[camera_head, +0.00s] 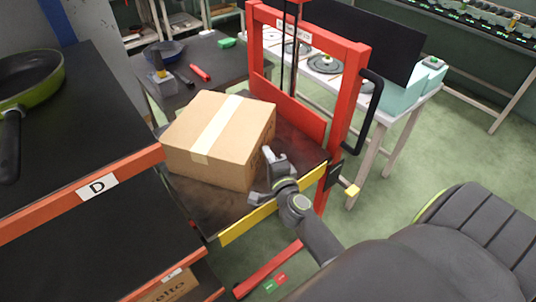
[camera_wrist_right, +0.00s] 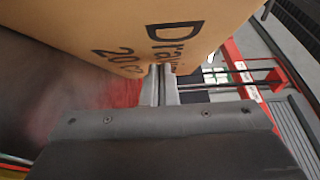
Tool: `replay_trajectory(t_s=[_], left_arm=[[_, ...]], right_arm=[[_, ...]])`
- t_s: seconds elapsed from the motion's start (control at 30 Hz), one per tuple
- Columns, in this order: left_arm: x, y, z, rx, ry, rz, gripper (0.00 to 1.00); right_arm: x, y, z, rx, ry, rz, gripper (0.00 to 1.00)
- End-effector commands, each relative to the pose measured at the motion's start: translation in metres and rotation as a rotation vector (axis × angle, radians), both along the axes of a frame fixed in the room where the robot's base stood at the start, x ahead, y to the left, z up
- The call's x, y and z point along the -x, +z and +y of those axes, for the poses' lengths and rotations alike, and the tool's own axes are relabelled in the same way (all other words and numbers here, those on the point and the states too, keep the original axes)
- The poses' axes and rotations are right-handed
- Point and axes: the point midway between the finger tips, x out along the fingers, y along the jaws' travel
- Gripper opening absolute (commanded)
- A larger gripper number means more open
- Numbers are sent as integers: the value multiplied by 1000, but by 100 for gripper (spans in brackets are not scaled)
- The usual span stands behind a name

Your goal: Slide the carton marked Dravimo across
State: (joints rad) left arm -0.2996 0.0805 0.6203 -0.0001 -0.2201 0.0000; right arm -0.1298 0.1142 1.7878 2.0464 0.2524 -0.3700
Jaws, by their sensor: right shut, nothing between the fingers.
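The brown carton (camera_head: 220,138) with a pale tape strip sits on the dark platform of a red lift frame in the head view. In the right wrist view the carton (camera_wrist_right: 100,28) fills the top, and black print beginning "Dra" with "20" below it shows on its face. My right gripper (camera_head: 268,158) is at the carton's right side, near its front right corner. In the right wrist view its fingers (camera_wrist_right: 160,80) are together with nothing between them, close against the printed face; I cannot tell whether they touch. My left gripper is not in view.
A dark shelf marked D (camera_head: 97,187) with an orange edge stands at the left, with a green pan (camera_head: 42,75) on it. The red lift frame (camera_head: 343,100) rises behind and right of the carton. A yellow edge (camera_head: 270,208) borders the platform's front.

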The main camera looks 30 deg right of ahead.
Motion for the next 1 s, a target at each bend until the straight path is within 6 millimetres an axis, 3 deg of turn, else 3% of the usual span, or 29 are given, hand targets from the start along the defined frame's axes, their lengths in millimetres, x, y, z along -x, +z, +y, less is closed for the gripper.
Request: replay_trajectory(t_s=[0.3, 0.6, 1.0], left_arm=[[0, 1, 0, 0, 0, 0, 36], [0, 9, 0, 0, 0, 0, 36], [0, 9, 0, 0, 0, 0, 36]], right_arm=[[-1, 0, 1, 0, 0, 0, 0], [-19, 1, 12, 0, 3, -2, 0], [-19, 1, 12, 0, 3, -2, 0]])
